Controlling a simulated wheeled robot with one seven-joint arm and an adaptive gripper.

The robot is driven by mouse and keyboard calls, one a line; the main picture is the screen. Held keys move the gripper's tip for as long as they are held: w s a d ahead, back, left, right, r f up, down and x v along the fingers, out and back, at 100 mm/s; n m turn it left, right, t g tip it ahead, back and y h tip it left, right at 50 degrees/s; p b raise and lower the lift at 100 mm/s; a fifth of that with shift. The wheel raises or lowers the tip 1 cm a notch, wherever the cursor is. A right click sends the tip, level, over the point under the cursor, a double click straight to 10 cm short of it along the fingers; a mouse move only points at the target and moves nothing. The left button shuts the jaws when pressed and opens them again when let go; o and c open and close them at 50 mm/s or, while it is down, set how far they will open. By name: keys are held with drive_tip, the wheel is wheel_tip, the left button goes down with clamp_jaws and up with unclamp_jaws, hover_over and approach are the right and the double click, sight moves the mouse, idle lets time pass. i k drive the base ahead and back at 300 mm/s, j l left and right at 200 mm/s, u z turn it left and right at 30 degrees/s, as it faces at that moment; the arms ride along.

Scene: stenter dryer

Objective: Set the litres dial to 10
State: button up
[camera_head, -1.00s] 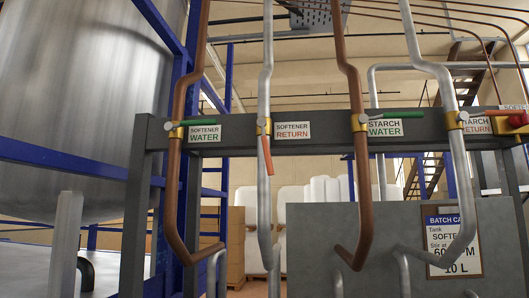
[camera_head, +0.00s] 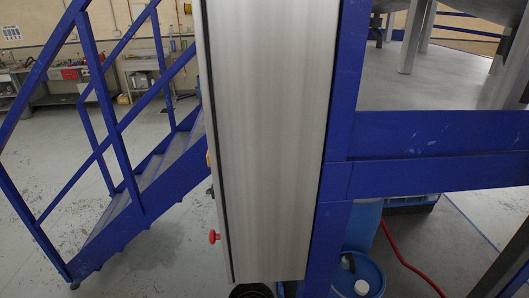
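No litres dial shows in the head view now. A tall grey metal cabinet (camera_head: 265,140) stands close in the middle, seen from its plain side. A red mushroom-shaped button (camera_head: 214,237) sticks out from its left edge, low down, with small dark and yellow parts just above it. The cabinet's left-hand face is turned away, so what is on it is hidden. My gripper is not in view.
Blue stairs with railings (camera_head: 150,185) rise at the left. A blue post and beam (camera_head: 430,150) frame the right side. A blue drum (camera_head: 357,275) and red hose (camera_head: 405,262) are below. Workbenches (camera_head: 60,85) line the far wall; grey floor lies open at left.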

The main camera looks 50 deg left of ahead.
sight(210, 191)
drive_tip(key=k+j+u, duration=0.15)
drive_tip(key=k+u, duration=0.15)
drive_tip(key=k+j+u, duration=0.3)
drive_tip(key=k+l+u, duration=0.1)
drive_tip(key=u, duration=1.15)
